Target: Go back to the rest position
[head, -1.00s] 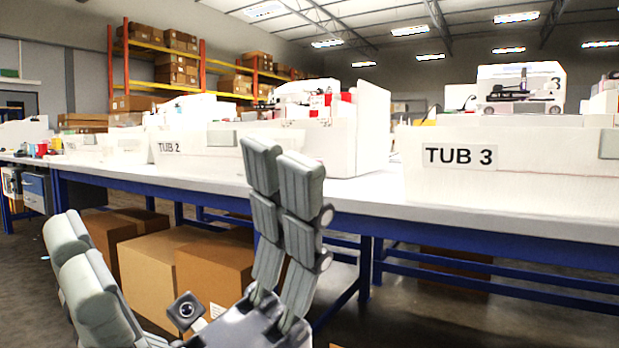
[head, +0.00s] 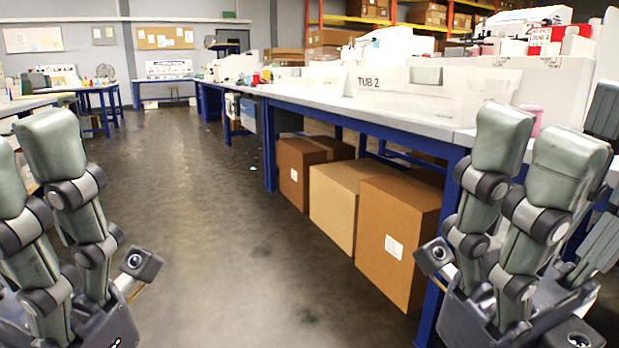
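My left gripper (head: 30,160) stands at the left edge of the head view, its grey fingers pointing up and straight. It is partly cut off by the frame, so its far fingers do not show. My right gripper (head: 575,150) is at the right edge, fingers up and spread, with darker fingers behind the front pair. Both look open, and I see nothing held in either. The two grippers are wide apart, one on each side of the view, and appear raised in front of me.
A long white table (head: 424,126) with blue legs runs along the right, carrying a clear bin marked TUB 2 (head: 430,97). Cardboard boxes (head: 397,240) stand under it. A pink cup (head: 530,118) shows by the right gripper. The grey floor (head: 215,230) ahead is open.

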